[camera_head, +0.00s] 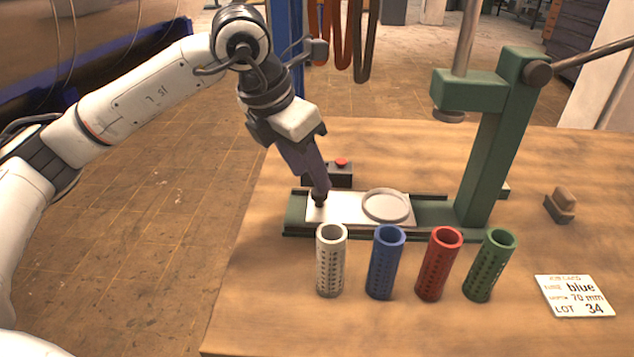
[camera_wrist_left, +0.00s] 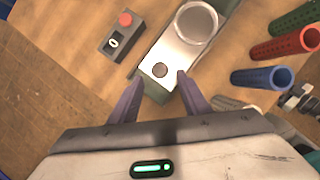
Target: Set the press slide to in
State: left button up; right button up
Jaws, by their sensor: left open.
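The press slide (camera_head: 345,208) is a white plate on green-and-dark rails (camera_head: 295,214), with a shallow round ring (camera_head: 386,205) on its right part. It sits toward the rails' left end, left of the green press (camera_head: 490,150) and its ram. A dark knob stands at the plate's left end and also shows in the left wrist view (camera_wrist_left: 160,70). My left gripper (camera_head: 319,188) points down over this knob, open and empty. In the wrist view its purple fingers lie either side of the knob, which shows just beyond the tips. My right gripper is not in view.
White (camera_head: 330,262), blue (camera_head: 385,265), red (camera_head: 437,267) and green (camera_head: 489,268) perforated tubes stand in front of the rails. A black box with a red button (camera_head: 341,163) is behind. A card (camera_head: 573,296) reading "blue" lies at front right, near a small brown-topped block (camera_head: 562,207).

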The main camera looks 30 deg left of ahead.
aim_at(316, 193)
pick_arm(q)
jog(key=shift+x, duration=2.3)
jog(key=shift+w, duration=0.1)
grip_shut()
jog(key=shift+d, duration=0.1)
